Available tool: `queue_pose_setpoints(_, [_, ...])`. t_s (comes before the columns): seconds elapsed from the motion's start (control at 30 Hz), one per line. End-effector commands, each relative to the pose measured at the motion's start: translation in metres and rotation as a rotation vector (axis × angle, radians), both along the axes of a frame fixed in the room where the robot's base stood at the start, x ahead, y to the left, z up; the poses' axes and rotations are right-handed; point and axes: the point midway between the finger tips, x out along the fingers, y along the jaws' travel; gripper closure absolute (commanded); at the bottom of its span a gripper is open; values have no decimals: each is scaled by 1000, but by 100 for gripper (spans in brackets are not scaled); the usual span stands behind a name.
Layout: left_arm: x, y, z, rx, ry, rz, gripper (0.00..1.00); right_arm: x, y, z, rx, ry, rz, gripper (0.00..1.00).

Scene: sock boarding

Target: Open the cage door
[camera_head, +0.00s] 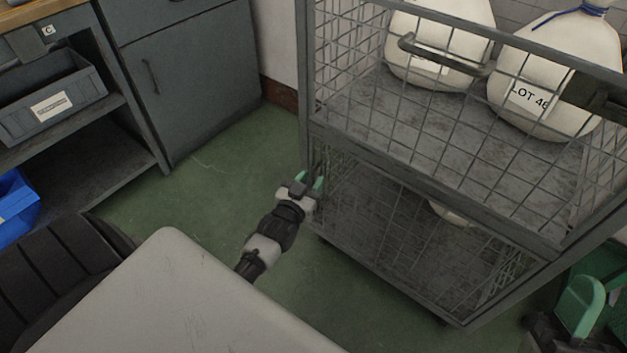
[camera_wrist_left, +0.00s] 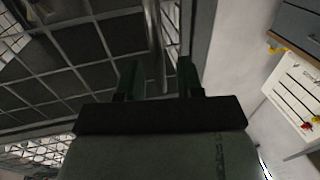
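The wire-mesh cage (camera_head: 308,60) stands at the right in the head view. A bar handle (camera_head: 440,57) crosses the upper part of its mesh front. A dark block (camera_head: 592,97) sits on the frame at the right. The front looks closed. My left gripper (camera_head: 311,184) is at the cage's left front post, by the lower mesh section. In the left wrist view, its two fingers (camera_wrist_left: 160,80) are apart, with an upright bar behind the gap. I cannot tell whether they touch the cage. My right gripper (camera_head: 580,310) is partly visible at the lower right, with one green finger showing.
White tied sacks (camera_head: 445,40) stand on the cage's upper shelf. Grey cabinets (camera_head: 185,75) line the left, with a grey bin (camera_head: 50,105) and a blue bin (camera_head: 15,205). The green floor (camera_head: 195,180) between them and the cage is clear.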

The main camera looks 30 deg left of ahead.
Motion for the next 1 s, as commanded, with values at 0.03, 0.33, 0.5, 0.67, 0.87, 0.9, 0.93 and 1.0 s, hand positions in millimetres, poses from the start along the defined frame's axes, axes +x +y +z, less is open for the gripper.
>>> queue_pose_setpoints(0.03, [5, 1, 0, 0, -2, 0, 63, -4, 0, 0, 10, -32, 2, 57])
queue_pose_setpoints(0.33, [14, 2, 0, 0, 1, 0, 63, -14, -2, 6, 35, -114, 6, 57])
queue_pose_setpoints(0.5, [14, 2, 0, 0, 1, 0, 63, -14, -2, 6, 35, -114, 6, 57])
queue_pose_setpoints(0.67, [14, 2, 0, 0, 1, 0, 85, -14, -2, 6, 35, -113, 6, 57])
queue_pose_setpoints(0.87, [14, 2, 0, 0, 0, 0, 100, -14, -2, 6, 35, -113, 6, 57])
queue_pose_setpoints(0.9, [14, 2, 0, 0, 0, 0, 100, -14, -2, 6, 35, -113, 6, 57])
queue_pose_setpoints(0.93, [14, 2, 0, 0, 0, 0, 100, -13, -2, 7, 35, -113, 6, 57])
queue_pose_setpoints(1.0, [14, 2, 0, 0, 0, 0, 100, -13, -2, 7, 35, -113, 6, 57])
